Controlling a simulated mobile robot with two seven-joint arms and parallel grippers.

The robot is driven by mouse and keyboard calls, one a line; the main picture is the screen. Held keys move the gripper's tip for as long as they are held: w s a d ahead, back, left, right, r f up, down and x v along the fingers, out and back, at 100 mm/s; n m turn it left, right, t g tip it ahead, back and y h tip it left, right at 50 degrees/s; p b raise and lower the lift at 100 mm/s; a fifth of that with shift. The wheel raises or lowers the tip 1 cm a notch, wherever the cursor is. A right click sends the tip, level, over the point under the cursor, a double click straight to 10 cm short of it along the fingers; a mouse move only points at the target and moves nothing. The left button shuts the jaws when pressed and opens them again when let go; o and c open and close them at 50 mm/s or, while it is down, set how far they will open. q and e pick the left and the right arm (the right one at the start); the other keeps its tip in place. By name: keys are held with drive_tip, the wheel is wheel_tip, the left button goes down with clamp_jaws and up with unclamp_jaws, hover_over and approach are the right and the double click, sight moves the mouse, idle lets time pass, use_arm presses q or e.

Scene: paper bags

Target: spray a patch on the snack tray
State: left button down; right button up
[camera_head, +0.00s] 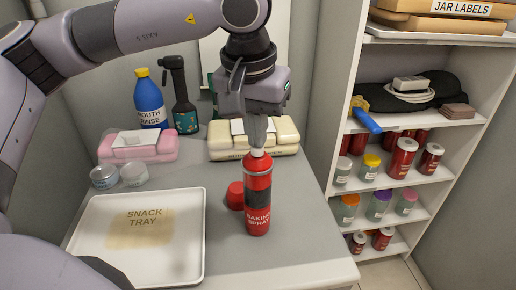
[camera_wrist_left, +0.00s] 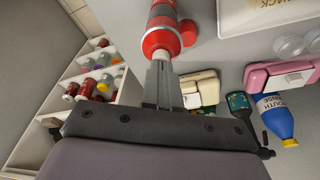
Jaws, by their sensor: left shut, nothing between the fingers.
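The snack tray (camera_head: 185,262) is a white, low-rimmed tray at the front left of the counter. A tan patch (camera_head: 150,240) lies around its lettering. A red can of baking spray (camera_head: 258,190) stands upright on the counter to the right of the tray. A red cap (camera_head: 235,196) lies beside it. My left gripper (camera_head: 256,142) is shut and empty, pointing down with its fingertips at the top of the can. In the left wrist view the fingertips (camera_wrist_left: 161,62) are against or just short of the can's top (camera_wrist_left: 160,40); I cannot tell if they touch. My right gripper is not in view.
A blue mouth rinse bottle (camera_head: 149,100), a dark spray bottle (camera_head: 182,95), a pink wipes box (camera_head: 140,150) and a cream box (camera_head: 285,138) stand at the back. Two small jars (camera_head: 133,175) sit behind the tray. A stocked shelf (camera_head: 335,110) rises on the right.

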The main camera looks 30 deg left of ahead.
use_arm(q)
drive_tip(key=shift+r, duration=0.1)
drive_tip(key=shift+p+v, duration=0.65)
drive_tip(key=shift+v, duration=0.15)
drive_tip(key=shift+w, duration=0.15)
drive_tip(key=shift+b+x, duration=0.75)
drive_tip(key=shift+x, duration=0.15)
drive_tip(key=shift+r, duration=0.1)
idle(0.5)
drive_tip(key=shift+p+v, duration=0.65)
drive_tip(key=shift+v, duration=0.15)
drive_tip(key=w+p+v, duration=0.1)
drive_tip(key=p+v, duration=0.4)
drive_tip(key=v, duration=0.2)
drive_tip(key=shift+w, duration=0.2)
